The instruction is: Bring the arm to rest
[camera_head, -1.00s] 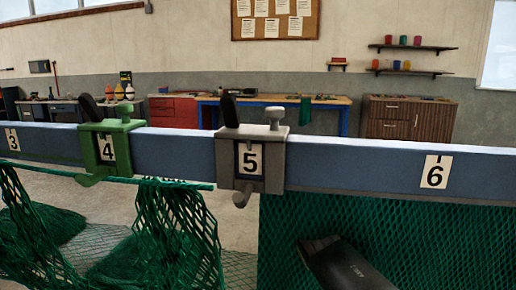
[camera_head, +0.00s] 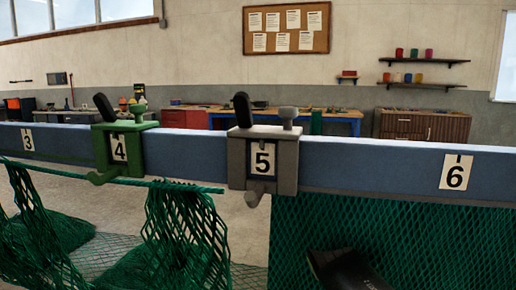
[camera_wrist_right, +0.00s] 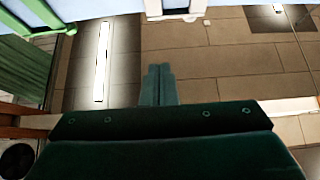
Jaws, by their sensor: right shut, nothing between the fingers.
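My right gripper (camera_wrist_right: 158,86) shows in the right wrist view with its two dark green fingers together and nothing between them. It points away from the camera and touches nothing that I can see. In the head view a dark part of my right arm (camera_head: 345,270) shows at the bottom edge, in front of the green net. Its gripper cannot be made out there. My left gripper is in neither view.
A blue rail (camera_head: 372,169) crosses the head view, with a green clamp (camera_head: 126,146) at 4 and a grey clamp (camera_head: 262,158) at 5. Green netting (camera_head: 420,242) hangs below it at right, more netting (camera_head: 180,235) at left. Workbenches (camera_head: 340,112) stand behind.

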